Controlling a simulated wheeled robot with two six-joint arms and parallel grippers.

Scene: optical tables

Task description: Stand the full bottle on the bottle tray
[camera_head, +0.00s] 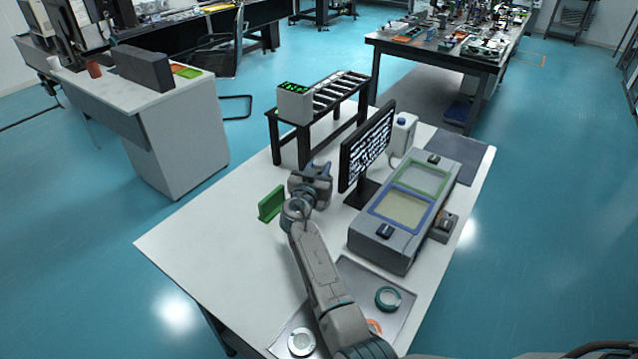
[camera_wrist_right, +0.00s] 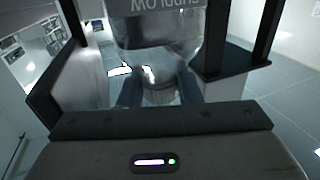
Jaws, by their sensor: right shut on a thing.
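My right gripper (camera_head: 318,170) is over the white table, just in front of the black roller rack. In the right wrist view it (camera_wrist_right: 160,95) is shut on a clear bottle (camera_wrist_right: 158,55) with a grey label, whose lettering reads upside down. In the head view the gripper and arm hide the bottle. How full it is, and whether it touches the table, I cannot tell. A grey tray (camera_head: 352,272) lies at the table's near edge, partly behind my arm; I cannot tell whether it is the bottle tray. My left gripper is not in view.
A monitor (camera_head: 367,147) stands right of the gripper, beside a grey two-window device (camera_head: 375,245). A green block (camera_head: 271,204) is at the left. The roller rack (camera_head: 338,97) bears a grey box (camera_head: 295,103). The table's left part is clear.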

